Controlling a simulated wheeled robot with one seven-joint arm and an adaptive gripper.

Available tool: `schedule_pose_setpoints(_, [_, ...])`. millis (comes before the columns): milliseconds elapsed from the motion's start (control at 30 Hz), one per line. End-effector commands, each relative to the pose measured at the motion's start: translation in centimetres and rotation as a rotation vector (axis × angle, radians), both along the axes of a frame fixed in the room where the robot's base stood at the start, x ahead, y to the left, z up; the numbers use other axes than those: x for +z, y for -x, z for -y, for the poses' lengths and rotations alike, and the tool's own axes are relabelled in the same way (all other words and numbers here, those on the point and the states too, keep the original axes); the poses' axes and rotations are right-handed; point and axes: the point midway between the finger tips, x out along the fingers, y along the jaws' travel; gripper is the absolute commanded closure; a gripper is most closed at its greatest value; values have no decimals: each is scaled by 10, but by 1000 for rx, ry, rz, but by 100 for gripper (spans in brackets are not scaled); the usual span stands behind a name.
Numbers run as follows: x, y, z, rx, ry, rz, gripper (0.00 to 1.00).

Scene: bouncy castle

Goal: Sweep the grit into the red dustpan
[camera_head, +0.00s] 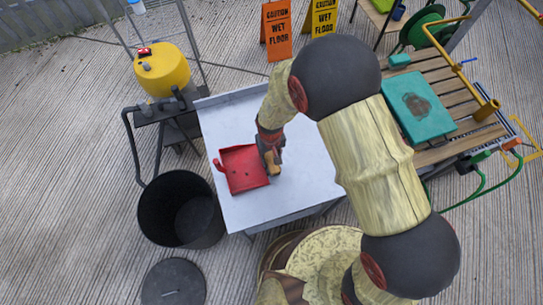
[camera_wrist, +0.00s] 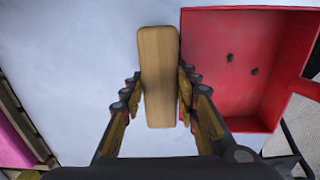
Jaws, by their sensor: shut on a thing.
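The red dustpan (camera_head: 244,180) lies on the left part of the grey table; in the wrist view its tray (camera_wrist: 228,102) is to the right. Two small dark bits of grit (camera_wrist: 254,71) show on its floor. My gripper (camera_head: 270,160) is at the dustpan's right side, low over the table. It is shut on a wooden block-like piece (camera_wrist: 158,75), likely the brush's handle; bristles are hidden. The piece is beside the dustpan's left wall in the wrist view. I see no grit on the bare table top, though my arm hides part of it.
The table (camera_head: 305,165) is otherwise clear. A black bin (camera_head: 157,212) stands at its front left, with a round dark lid (camera_head: 173,284) on the floor. A yellow tank (camera_head: 163,72) is behind left. A slatted bench (camera_head: 458,80) with a teal box (camera_head: 419,104) stands right.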

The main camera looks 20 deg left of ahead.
Motion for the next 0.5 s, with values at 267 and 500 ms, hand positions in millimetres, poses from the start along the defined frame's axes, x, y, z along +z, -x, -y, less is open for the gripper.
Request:
schedule_pose_setpoints(267, [0, 4, -7, 1, -1, 1, 91])
schedule_pose_setpoints(500, [0, 4, -7, 0, -1, 1, 91])
